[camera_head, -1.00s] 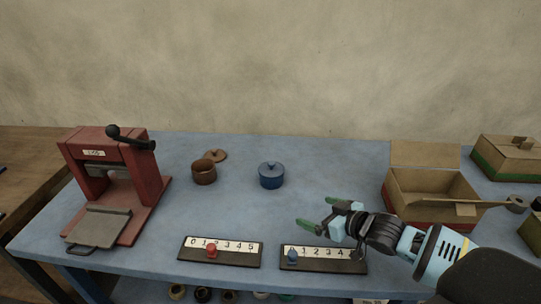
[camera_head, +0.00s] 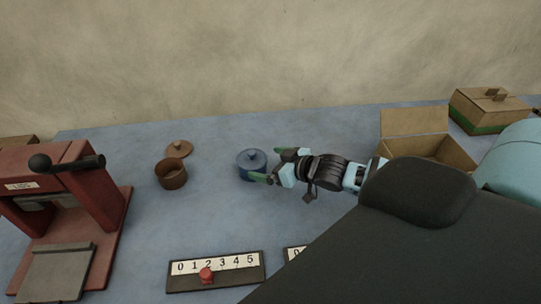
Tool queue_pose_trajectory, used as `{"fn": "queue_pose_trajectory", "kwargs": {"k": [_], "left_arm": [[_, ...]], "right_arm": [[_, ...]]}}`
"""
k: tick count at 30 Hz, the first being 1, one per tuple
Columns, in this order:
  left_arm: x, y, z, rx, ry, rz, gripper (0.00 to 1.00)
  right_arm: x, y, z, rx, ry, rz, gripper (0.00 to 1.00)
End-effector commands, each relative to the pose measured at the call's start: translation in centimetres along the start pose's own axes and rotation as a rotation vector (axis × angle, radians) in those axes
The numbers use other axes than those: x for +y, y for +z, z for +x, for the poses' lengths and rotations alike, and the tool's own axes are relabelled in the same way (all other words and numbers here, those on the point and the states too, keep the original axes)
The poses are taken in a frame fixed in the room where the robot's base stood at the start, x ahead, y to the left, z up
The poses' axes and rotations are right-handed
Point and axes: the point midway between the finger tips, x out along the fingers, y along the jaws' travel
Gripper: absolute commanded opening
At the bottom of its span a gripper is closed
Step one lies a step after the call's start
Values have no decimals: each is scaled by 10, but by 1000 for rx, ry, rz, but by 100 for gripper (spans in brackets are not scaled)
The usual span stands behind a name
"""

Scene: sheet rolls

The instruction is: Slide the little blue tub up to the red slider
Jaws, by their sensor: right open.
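The little blue tub (camera_head: 250,160), with its lid and knob on, stands upright on the blue table. My right gripper (camera_head: 268,165) is open at the tub's right side, with its green fingertips close to the tub. I cannot tell whether they touch it. The red slider (camera_head: 206,274) is a knob on a black board with a white number scale (camera_head: 240,263), near the table's front. It sits near the 2. The tub is behind and to the right of it. My left gripper is not in view.
A brown pot (camera_head: 171,174) stands left of the tub, its lid (camera_head: 179,149) behind it. A red press (camera_head: 75,215) is at left. An open cardboard box (camera_head: 420,140) and a closed box (camera_head: 490,108) are at right. My right arm covers most of a second scale (camera_head: 295,252).

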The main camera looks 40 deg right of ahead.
Motion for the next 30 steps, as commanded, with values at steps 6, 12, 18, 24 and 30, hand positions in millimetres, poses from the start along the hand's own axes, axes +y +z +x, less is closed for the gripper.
{"fn": "queue_pose_trajectory", "kwargs": {"k": [6, 12, 18, 24, 30], "left_arm": [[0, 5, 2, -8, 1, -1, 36], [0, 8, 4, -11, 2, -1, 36], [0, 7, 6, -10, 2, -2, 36], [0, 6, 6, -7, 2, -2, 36], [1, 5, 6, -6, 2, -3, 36]], "right_arm": [[0, 0, 26, 1, 1, 2, 100], [0, 0, 50, 0, 1, 2, 100], [0, 0, 66, 0, 0, 0, 100], [0, 0, 70, 0, 0, -1, 100], [0, 0, 70, 0, 0, -1, 100]]}}
